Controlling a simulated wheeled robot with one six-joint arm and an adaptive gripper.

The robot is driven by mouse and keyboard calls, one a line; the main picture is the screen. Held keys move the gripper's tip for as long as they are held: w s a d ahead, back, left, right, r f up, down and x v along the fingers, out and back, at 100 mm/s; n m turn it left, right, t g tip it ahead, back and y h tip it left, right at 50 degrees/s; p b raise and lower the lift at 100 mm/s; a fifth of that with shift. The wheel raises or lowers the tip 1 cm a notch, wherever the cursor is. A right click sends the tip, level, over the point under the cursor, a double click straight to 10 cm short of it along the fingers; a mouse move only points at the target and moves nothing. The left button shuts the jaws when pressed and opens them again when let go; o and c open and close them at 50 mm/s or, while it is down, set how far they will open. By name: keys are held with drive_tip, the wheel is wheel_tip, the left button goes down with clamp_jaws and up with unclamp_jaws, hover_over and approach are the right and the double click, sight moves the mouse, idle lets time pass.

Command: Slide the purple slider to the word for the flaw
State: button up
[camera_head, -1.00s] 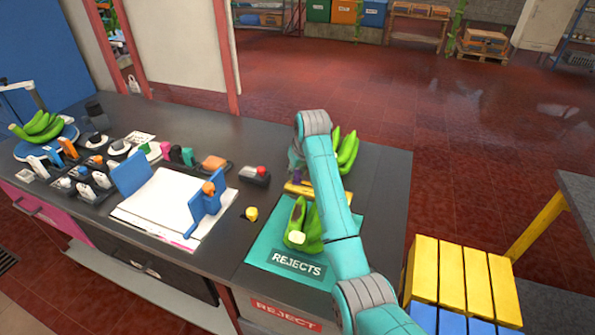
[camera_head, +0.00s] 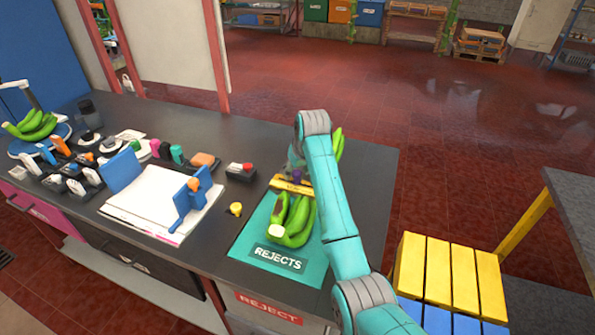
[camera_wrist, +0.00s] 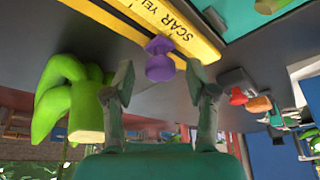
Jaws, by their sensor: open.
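The purple slider (camera_wrist: 160,60) stands on the near side of a yellow bar (camera_wrist: 205,50) in the wrist view. The word SCAR and part of a word starting YEL show on the bar; the slider is close to SCAR, exact alignment unclear. My gripper (camera_wrist: 158,82) is open, one finger on each side of the slider; contact is unclear. In the head view the slider (camera_head: 297,175) and bar (camera_head: 284,185) are partly covered by my arm. Green bananas (camera_head: 297,228) with a brownish patch lie on the teal REJECTS mat (camera_head: 247,236).
More green bananas (camera_wrist: 62,105) are close left of my gripper in the wrist view.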

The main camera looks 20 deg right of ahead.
drive_tip(key=v, duration=1.2)
